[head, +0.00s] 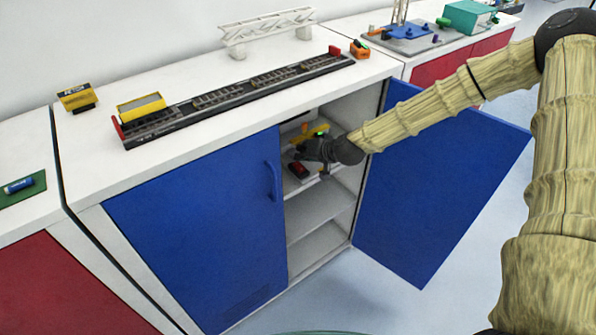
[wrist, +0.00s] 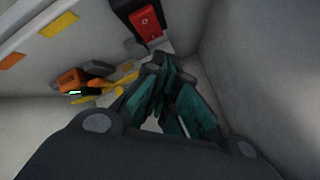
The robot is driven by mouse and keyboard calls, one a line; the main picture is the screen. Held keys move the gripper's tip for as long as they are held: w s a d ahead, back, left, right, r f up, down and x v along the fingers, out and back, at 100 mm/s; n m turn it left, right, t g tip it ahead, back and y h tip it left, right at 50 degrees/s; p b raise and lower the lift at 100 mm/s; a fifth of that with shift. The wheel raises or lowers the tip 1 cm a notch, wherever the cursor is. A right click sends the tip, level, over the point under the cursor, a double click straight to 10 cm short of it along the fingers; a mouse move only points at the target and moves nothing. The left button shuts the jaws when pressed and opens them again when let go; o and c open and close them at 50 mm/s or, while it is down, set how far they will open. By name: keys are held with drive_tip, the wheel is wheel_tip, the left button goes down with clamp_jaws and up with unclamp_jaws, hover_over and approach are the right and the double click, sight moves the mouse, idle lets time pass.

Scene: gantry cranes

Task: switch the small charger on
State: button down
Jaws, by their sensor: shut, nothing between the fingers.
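A small black box with a red switch, which looks like the small charger (wrist: 146,22), is at the top of the wrist view, inside the cabinet. In the head view its red part (head: 298,170) shows on the upper shelf, just below my gripper. My gripper (wrist: 158,66) is shut and empty, its fingertips pointing toward the box with a small gap seen between them. In the head view my gripper (head: 300,153) reaches into the open cabinet. I cannot tell the switch's position.
An orange tool with yellow parts (wrist: 72,80) lies beside my gripper. The cabinet's right blue door (head: 440,180) stands open; the left blue door (head: 200,235) is shut. The lower shelf (head: 315,212) is clear. A track (head: 235,100) lies on the countertop.

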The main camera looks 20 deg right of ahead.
sight(303, 167)
drive_tip(key=shift+w+f+b, duration=0.15)
drive_tip(key=shift+f+b, duration=0.15)
drive_tip(key=shift+f, duration=0.4)
drive_tip(key=shift+f, duration=0.1)
idle(0.9)
drive_tip(key=shift+f+b, duration=0.3)
drive_tip(key=shift+b, duration=0.1)
drive_tip(key=shift+a+f, duration=0.1)
drive_tip(key=shift+f, duration=0.1)
idle(0.6)
drive_tip(key=shift+r, duration=0.55)
drive_tip(key=shift+r+p, duration=0.15)
drive_tip(key=shift+p, duration=0.15)
drive_tip(key=shift+s+r+p, duration=0.2)
drive_tip(key=shift+r+p, duration=0.65)
drive_tip(key=shift+r, duration=0.35)
drive_tip(key=shift+s+r+p, duration=0.2)
drive_tip(key=shift+r+p, duration=0.6)
drive_tip(key=shift+r, duration=0.4)
